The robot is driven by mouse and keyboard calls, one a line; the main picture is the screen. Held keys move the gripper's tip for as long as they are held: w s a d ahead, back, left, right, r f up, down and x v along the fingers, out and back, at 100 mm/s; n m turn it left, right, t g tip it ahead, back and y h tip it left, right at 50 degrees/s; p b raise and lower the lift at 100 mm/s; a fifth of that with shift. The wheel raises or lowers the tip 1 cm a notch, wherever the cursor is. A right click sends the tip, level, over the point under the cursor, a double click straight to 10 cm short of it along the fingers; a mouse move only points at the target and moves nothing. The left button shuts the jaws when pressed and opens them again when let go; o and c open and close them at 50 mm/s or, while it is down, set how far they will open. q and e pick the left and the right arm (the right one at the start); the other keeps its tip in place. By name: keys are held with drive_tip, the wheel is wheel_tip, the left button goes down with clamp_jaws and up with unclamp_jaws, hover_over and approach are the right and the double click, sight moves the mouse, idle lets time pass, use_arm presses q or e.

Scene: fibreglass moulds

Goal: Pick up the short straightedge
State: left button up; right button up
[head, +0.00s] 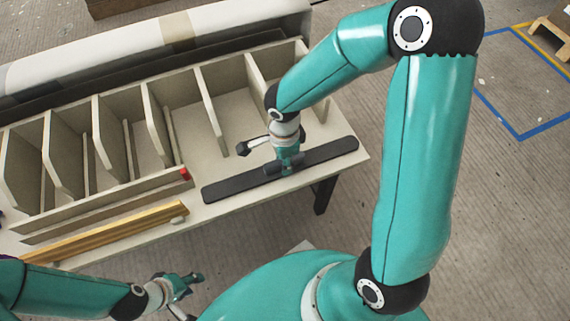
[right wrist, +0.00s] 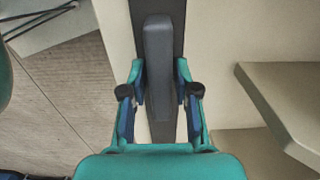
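A dark grey flat bar with a raised grip along its middle, which looks like the short straightedge (head: 325,155), lies on the front right of the pale bench. It also shows in the right wrist view (right wrist: 178,20). My right gripper (head: 287,168) is over the bar's middle. In the right wrist view its fingers (right wrist: 162,95) are apart, one on each side of the raised grip (right wrist: 158,45), with small gaps visible. My left gripper (head: 183,287) is open and empty in front of the bench, away from the bar.
Upright pale dividers (head: 160,125) form slots along the bench (head: 345,177). Yellow wooden strips (head: 110,232) lie at its front left. A small red object (head: 185,174) sits at a rail's end. A large white roll (head: 120,40) lies behind. Floor in front is clear.

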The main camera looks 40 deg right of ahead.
clamp_jaws()
drive_tip(key=shift+r, duration=0.1)
